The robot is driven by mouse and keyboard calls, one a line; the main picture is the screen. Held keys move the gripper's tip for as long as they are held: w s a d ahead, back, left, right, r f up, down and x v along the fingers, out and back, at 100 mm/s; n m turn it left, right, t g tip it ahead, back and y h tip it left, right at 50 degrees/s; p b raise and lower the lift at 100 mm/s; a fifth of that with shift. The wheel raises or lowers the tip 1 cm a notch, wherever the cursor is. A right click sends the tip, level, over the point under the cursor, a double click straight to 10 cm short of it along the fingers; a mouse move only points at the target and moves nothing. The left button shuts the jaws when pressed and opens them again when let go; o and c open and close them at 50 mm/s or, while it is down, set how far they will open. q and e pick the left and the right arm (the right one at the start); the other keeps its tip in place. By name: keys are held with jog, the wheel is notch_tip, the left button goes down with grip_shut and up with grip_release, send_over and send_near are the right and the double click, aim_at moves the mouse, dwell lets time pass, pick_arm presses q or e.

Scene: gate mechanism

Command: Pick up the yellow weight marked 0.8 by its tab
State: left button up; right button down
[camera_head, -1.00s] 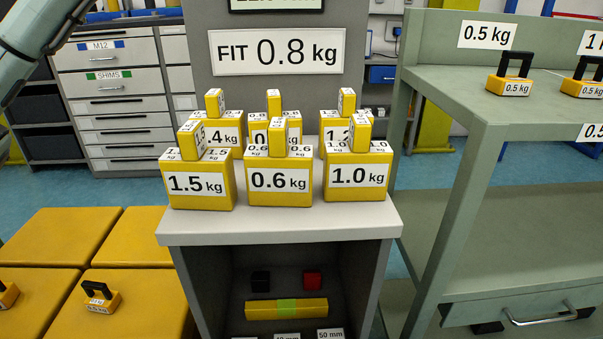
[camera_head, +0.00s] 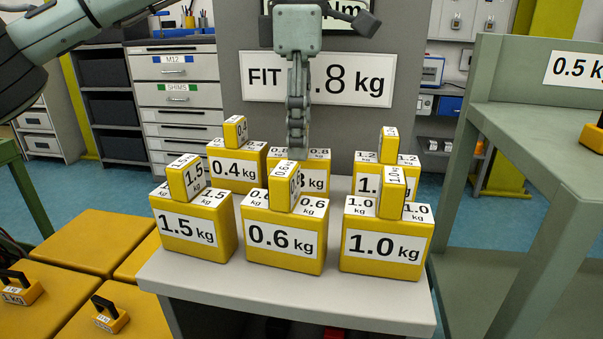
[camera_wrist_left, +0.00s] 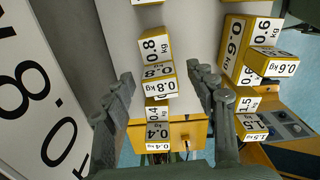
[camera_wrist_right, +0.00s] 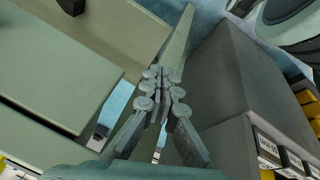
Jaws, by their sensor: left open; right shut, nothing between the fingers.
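The yellow 0.8 kg weight (camera_head: 319,180) stands in the middle of the back row on the grey stand, behind the 0.6 kg weight (camera_head: 283,242). In the head view my left gripper (camera_head: 297,150) points down over it and hides its tab. In the left wrist view the 0.8 tab (camera_wrist_left: 158,84) appears between the open fingers of my left gripper (camera_wrist_left: 165,77), with a gap on each side. I cannot tell whether the fingertips reach down past the tab top. My right gripper (camera_wrist_right: 163,76) is shut and empty, away from the weights, seen only in the right wrist view.
The 0.4 kg weight (camera_head: 236,170) and 1.2 kg weight (camera_head: 367,186) flank it closely. The 1.5 kg (camera_head: 195,232) and 1.0 kg (camera_head: 388,247) weights stand in front. A sign panel (camera_head: 318,79) rises behind, and a green shelf (camera_head: 535,120) stands to the right.

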pick_arm(q)
notch_tip(320, 180, down, 5)
jog(key=shift+r, duration=0.1)
jog(key=shift+c, duration=0.3)
grip_shut()
jog(key=shift+r, duration=0.1)
